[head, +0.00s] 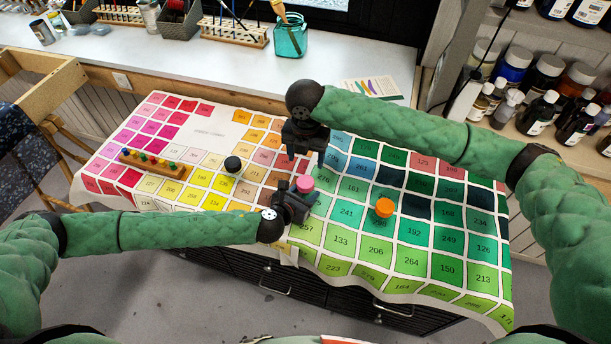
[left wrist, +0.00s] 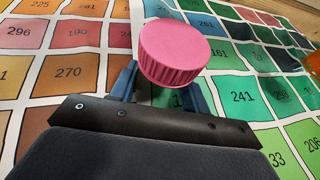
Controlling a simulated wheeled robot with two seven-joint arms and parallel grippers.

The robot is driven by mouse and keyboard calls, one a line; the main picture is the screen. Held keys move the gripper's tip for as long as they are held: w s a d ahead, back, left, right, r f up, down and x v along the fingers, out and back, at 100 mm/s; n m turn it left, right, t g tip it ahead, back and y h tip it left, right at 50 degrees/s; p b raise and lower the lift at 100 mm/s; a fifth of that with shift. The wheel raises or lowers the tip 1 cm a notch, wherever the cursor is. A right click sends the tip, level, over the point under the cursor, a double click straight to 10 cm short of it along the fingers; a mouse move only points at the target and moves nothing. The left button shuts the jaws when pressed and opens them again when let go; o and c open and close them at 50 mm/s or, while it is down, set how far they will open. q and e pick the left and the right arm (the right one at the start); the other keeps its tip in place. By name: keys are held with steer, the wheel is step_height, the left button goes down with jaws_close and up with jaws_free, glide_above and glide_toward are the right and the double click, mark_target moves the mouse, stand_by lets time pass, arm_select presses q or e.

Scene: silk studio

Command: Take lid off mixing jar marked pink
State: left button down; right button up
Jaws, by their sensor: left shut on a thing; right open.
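The mixing jar with the pink lid (head: 304,183) stands near the middle of the colour chart cloth. The pink lid (left wrist: 174,52) is ribbed and on the jar, and fills the upper middle of the left wrist view. My left gripper (head: 300,197) is shut around the jar body below the lid. Its two fingers (left wrist: 162,92) show on either side under the lid; the jar body is mostly hidden. My right gripper (head: 307,158) is open and empty, pointing down just above and behind the pink lid, apart from it.
A jar with a black lid (head: 232,163) stands to the left and one with an orange lid (head: 384,207) to the right. A wooden peg rack (head: 155,166) lies at the left. A teal glass jar (head: 290,37) stands on the back counter. Bottles (head: 540,108) fill the right shelf.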

mark_target(306, 181)
steer(key=m, duration=1.4)
steer(key=shift+d+f+m+h, duration=0.25)
steer(key=shift+d+m+h, duration=0.05)
steer(key=shift+d+m, duration=0.1)
steer(key=m, duration=0.5)
steer(key=shift+s+a+f, duration=0.1)
steer(key=shift+s+f, duration=0.1)
steer(key=shift+s, duration=0.05)
steer(key=m, duration=0.4)
steer(key=shift+s+a+f+m, duration=0.1)
steer(key=shift+m, duration=0.2)
steer(key=m, duration=0.5)
steer(key=shift+a+m, duration=0.1)
steer(key=shift+m, duration=0.2)
steer(key=m, duration=0.5)
steer(key=shift+a+m, duration=0.1)
steer(key=shift+m, duration=0.3)
steer(key=m, duration=0.4)
steer(key=shift+m, duration=0.4)
steer(key=shift+f, duration=4)
